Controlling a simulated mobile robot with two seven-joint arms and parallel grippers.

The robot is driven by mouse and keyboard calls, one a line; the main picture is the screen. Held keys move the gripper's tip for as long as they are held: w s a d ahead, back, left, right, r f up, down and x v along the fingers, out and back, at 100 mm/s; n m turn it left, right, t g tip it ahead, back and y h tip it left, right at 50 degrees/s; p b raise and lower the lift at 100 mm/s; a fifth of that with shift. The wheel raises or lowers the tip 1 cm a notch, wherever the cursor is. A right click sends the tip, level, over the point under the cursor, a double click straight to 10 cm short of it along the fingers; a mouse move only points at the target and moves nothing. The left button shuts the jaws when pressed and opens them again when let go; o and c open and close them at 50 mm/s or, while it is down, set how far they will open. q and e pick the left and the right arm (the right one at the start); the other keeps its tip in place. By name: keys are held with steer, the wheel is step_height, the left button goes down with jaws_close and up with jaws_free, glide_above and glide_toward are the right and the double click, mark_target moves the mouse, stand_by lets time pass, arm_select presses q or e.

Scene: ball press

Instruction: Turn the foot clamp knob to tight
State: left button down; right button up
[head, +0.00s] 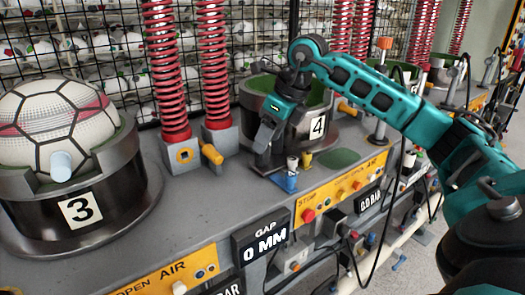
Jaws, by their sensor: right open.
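My right gripper (275,158) reaches in from the right and points down in front of the pot marked 4 (318,126). It is open, with its fingers close to a small blue block (285,181) with a white peg and a yellow peg. I cannot tell whether it touches them. No knob is clearly labelled as the foot clamp knob. A yellow knob (212,153) sticks out beside the grey foot of a red spring column, left of the gripper and apart from it. My left gripper is out of view.
A patterned ball (55,118) sits in the pot marked 3 (80,209) at left. Orange control panels (341,189) and a gap display reading 0 MM (264,245) line the front edge.

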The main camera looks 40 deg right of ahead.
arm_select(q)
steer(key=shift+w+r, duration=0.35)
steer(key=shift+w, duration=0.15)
arm_select(e)
steer(key=shift+x, duration=2)
steer(key=shift+c, duration=0.2)
steer(key=c, duration=1)
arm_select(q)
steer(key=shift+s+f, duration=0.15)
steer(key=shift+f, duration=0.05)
